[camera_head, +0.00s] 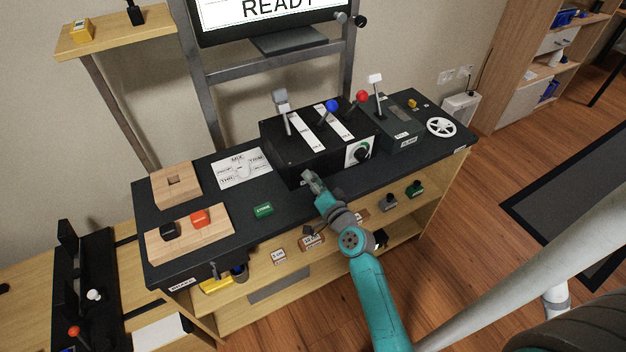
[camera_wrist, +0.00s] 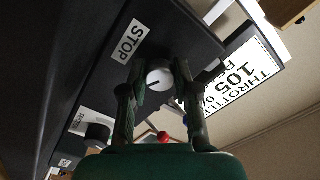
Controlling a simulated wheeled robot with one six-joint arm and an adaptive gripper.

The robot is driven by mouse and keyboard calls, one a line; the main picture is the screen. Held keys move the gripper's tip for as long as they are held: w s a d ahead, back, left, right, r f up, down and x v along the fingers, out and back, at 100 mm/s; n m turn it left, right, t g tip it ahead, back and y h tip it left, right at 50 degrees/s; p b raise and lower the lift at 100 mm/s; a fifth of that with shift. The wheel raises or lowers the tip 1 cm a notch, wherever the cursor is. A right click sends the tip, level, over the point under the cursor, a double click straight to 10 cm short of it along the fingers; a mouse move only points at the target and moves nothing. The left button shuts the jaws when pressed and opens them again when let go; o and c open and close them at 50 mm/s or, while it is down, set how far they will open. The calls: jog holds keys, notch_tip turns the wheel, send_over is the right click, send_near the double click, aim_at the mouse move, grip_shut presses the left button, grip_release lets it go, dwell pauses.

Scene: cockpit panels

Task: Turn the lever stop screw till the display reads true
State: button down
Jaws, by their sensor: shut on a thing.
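The lever stop screw (camera_wrist: 158,78) shows in the wrist view as a pale round head with a dark slot, beside a white STOP label (camera_wrist: 132,40) on the black lever box. My gripper (camera_wrist: 158,70) has its two fingers on either side of the screw head, shut on it. In the head view my gripper (camera_head: 311,180) is at the lower front left of the lever box (camera_head: 290,160), and the screw is hidden there. The display (camera_head: 275,12) reads READY in its visible part. In the wrist view the display (camera_wrist: 235,75) is upside down and partly hidden, showing THROTTLE, 105 and more text.
Levers with grey, blue (camera_head: 332,105) and red (camera_head: 362,97) knobs rise from the lever box. A black knob (camera_head: 361,153) is on its front right. A green block (camera_head: 263,210) and wooden trays stand left on the dark bench (camera_head: 300,205). A white handwheel (camera_head: 441,127) is at right.

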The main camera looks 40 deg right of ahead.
jog(key=shift+m, duration=2)
jog(key=c, duration=0.9)
grip_release()
jog(key=shift+o, duration=0.2)
jog(key=v, duration=1.2)
